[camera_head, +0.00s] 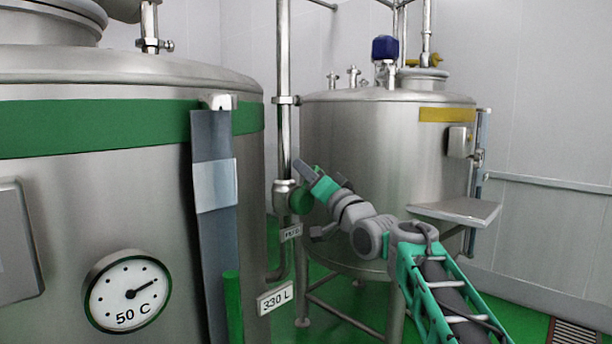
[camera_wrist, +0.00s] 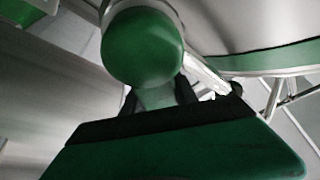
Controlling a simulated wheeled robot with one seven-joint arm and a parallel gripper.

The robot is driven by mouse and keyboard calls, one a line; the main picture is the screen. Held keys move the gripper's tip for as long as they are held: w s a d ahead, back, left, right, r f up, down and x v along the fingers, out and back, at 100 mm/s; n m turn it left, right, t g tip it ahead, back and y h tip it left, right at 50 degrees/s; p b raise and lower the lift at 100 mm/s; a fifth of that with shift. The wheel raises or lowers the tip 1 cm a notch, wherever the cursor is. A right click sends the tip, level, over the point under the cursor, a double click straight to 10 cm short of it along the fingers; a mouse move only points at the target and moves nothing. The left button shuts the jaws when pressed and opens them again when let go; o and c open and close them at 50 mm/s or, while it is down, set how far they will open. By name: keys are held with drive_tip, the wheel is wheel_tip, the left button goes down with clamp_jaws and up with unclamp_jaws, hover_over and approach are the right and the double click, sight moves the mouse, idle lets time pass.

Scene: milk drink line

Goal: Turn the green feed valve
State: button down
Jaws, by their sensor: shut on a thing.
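The green feed valve (camera_head: 301,201) sits on the vertical steel pipe between the two tanks. In the wrist view its rounded green end (camera_wrist: 142,48) is close up, with a narrower green part below it between the dark fingers. My gripper (camera_head: 310,180) reaches the valve from the right, and it also shows in the wrist view (camera_wrist: 160,98). It is shut on the green valve. The fingertips are partly hidden behind the valve in the wrist view.
A large steel tank with a green band (camera_head: 90,128) and a dial (camera_head: 127,291) fills the left. A second tank with a yellow band (camera_head: 447,115) stands behind my arm. A grey shelf (camera_head: 455,211) juts out at right. Green floor shows below.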

drive_tip(key=c, duration=1)
unclamp_jaws()
drive_tip(key=shift+o, duration=0.2)
drive_tip(key=shift+r, duration=0.15)
